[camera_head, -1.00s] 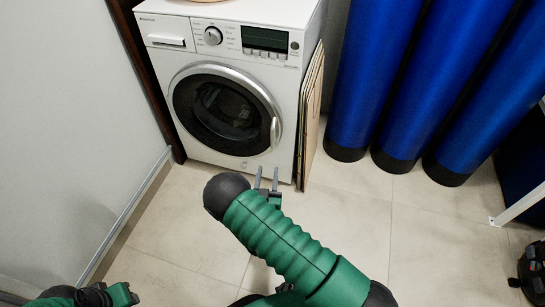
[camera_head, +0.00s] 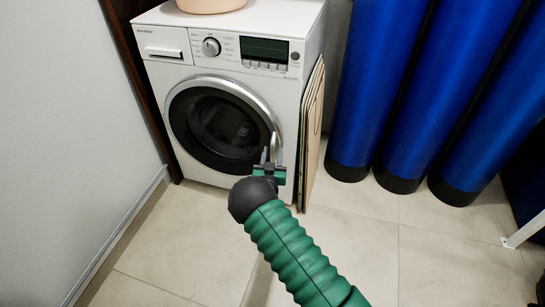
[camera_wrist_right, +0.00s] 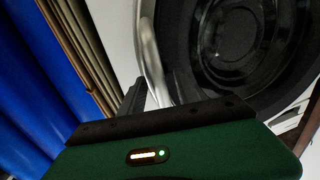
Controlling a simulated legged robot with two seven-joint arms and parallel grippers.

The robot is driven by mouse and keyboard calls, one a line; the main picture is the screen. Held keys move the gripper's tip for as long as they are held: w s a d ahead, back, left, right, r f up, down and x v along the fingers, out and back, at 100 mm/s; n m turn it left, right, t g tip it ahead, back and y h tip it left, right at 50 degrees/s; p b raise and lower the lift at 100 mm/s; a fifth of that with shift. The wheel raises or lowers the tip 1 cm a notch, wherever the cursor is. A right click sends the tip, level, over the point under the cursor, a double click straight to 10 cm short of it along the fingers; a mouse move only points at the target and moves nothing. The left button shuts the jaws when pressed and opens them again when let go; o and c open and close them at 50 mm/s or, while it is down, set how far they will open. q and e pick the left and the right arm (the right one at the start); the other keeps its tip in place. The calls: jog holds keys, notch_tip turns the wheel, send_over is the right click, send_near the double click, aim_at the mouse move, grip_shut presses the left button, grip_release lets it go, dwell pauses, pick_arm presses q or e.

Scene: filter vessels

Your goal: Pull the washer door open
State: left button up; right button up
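The white washer (camera_head: 226,55) stands against the back wall. Its round door (camera_head: 218,122), with dark glass and a silver rim, is closed. The curved door handle (camera_head: 276,146) is on the door's right edge. My right gripper (camera_head: 268,156) is at the lower end of this handle, with its fingers upright and apart. Whether they touch the handle cannot be told. In the right wrist view the silver door rim (camera_wrist_right: 153,60) and dark glass (camera_wrist_right: 235,40) are close beyond a dark finger. My left gripper is not in view.
Thin panels (camera_head: 312,135) lean along the washer's right side, close to my right gripper. Blue cylinders (camera_head: 372,90) with black bases stand to the right. A pale bowl-like object (camera_head: 212,4) sits on the washer. The tiled floor (camera_head: 180,240) in front is clear.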

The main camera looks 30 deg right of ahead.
jog(key=shift+c, duration=0.5)
grip_shut()
dwell(0.8)
